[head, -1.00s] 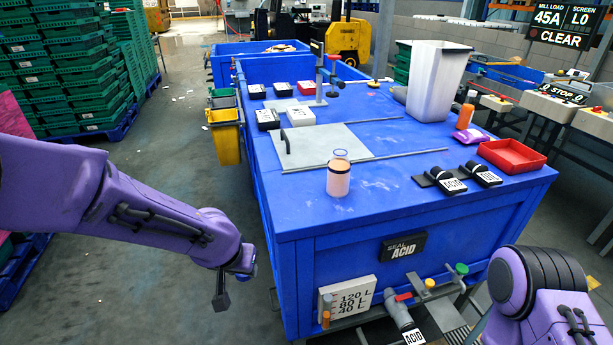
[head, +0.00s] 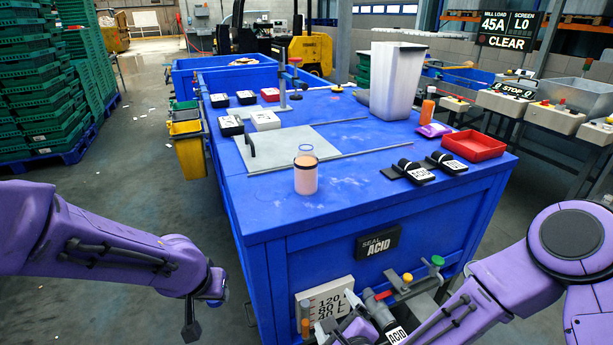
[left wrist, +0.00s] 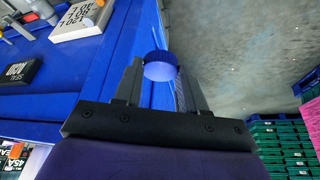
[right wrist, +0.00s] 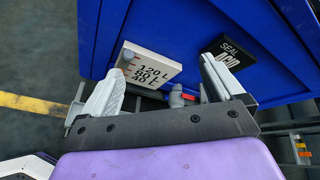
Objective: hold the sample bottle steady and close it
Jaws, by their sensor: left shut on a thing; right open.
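The sample bottle (head: 306,176) stands upright on the blue table top near its front edge. It is clear, with a pale pink-orange filling, a dark band and an open neck with no lid on it. My left gripper (head: 191,326) hangs left of the table, well away from the bottle. In the left wrist view it is shut on a round blue cap (left wrist: 160,66) between its fingertips. My right gripper (head: 356,308) is low before the table's front panel, below the bottle. In the right wrist view (right wrist: 160,78) its fingers are wide apart and empty.

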